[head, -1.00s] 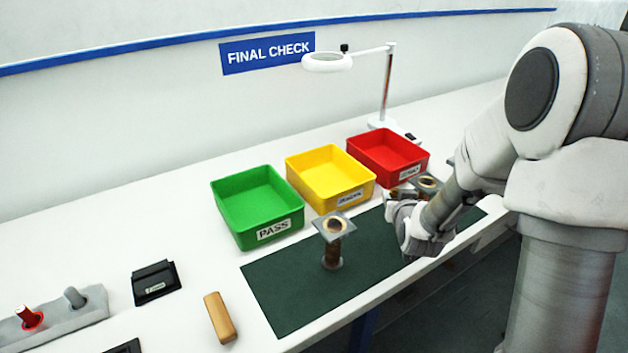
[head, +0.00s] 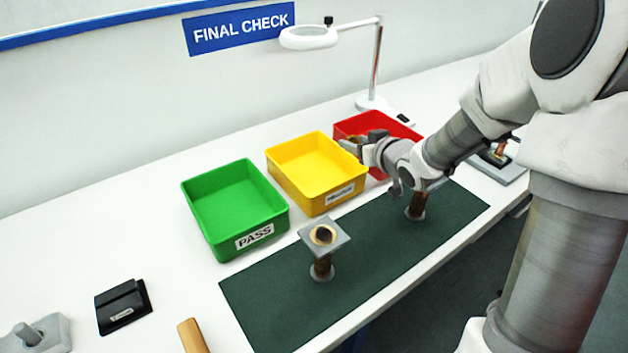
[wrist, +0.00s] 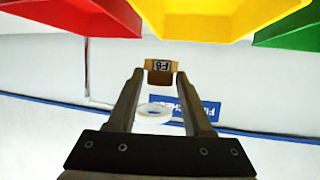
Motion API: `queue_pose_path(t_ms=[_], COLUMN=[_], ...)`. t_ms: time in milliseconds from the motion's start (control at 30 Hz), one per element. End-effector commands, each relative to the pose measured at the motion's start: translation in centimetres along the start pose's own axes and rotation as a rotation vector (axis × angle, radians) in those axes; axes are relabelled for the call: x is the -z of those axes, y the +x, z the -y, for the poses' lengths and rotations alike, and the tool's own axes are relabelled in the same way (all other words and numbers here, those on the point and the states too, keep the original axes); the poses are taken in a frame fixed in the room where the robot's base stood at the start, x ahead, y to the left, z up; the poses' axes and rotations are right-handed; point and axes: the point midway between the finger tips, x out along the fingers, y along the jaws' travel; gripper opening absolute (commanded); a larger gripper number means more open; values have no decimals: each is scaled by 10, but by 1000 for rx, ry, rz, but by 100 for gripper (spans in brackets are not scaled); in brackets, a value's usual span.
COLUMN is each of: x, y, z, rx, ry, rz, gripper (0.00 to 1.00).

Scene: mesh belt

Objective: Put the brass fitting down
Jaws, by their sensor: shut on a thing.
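My gripper (head: 354,145) is shut on the brass fitting (wrist: 160,77), a small piece with a pale label, between its fingertips in the wrist view. In the head view the fitting is small and partly hidden by the fingers. My gripper is raised near the adjoining ends of the yellow bin (head: 318,197) and the red bin (head: 398,125); its exact height over them is hard to tell. The green PASS bin (head: 237,242) stands left of the yellow one. The bins also show along the top of the wrist view.
A dark green mat (head: 275,305) lies in front of the bins. Two pedestals stand on it: one with a square top and brass ring (head: 324,240), another (head: 416,207) partly behind my arm. A magnifier lamp (head: 372,100) stands behind the red bin. A black box (head: 122,306) sits at left.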

Motion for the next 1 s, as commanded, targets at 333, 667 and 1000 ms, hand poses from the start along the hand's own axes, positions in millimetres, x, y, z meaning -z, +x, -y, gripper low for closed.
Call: queue_pose_path(t_ms=[333, 667, 1000], x=[2, -11, -24], y=[-16, 24, 94], z=[9, 30, 60], rx=[171, 205, 200], ry=[-70, -80, -82], rz=[-2, -2, -1], gripper=[0, 0, 0])
